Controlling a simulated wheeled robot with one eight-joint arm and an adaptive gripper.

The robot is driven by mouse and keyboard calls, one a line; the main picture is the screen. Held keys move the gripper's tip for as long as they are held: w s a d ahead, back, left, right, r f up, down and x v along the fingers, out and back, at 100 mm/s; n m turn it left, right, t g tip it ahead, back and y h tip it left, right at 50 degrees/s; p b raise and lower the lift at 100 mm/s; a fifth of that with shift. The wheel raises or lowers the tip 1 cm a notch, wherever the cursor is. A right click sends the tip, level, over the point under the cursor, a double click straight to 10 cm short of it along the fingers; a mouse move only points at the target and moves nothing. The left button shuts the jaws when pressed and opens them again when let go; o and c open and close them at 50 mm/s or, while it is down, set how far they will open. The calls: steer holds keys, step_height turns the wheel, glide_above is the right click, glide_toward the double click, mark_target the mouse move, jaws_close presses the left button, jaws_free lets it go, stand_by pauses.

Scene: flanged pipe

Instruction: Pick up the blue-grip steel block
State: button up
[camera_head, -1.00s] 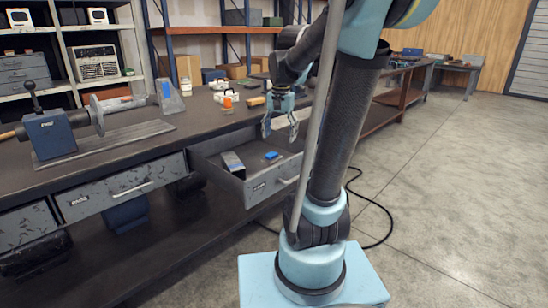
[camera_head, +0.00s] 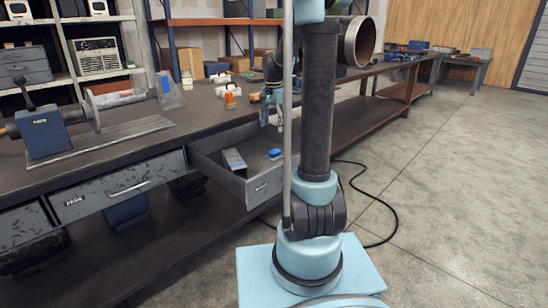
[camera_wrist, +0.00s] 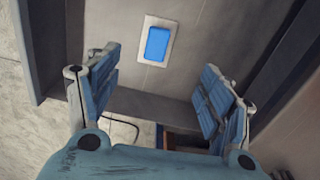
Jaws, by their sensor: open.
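The blue-grip steel block (camera_head: 275,153) lies in the open drawer (camera_head: 240,186), towards its right side. In the wrist view the block (camera_wrist: 157,42) is a flat grey steel rectangle with a blue face, on the drawer floor.
A longer grey block (camera_head: 233,160) lies in the drawer, left of the blue-grip block. Drawer walls rise around both. On the bench (camera_head: 110,158) stand a blue machine (camera_head: 47,133) and an orange-and-white container (camera_head: 230,97). A round pipe end (camera_head: 358,42) shows beside my arm.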

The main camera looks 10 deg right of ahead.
glide_above(274, 151)
step_height(274, 151, down, 8)
steer(key=shift+s+a, duration=0.1)
steer(key=shift+d+f, duration=0.15)
steer(key=shift+f, duration=1.15)
steer(key=shift+d+f, duration=0.1)
steer(key=shift+f, duration=1.15)
steer(key=c, duration=1.5)
steer(key=shift+r, duration=0.1)
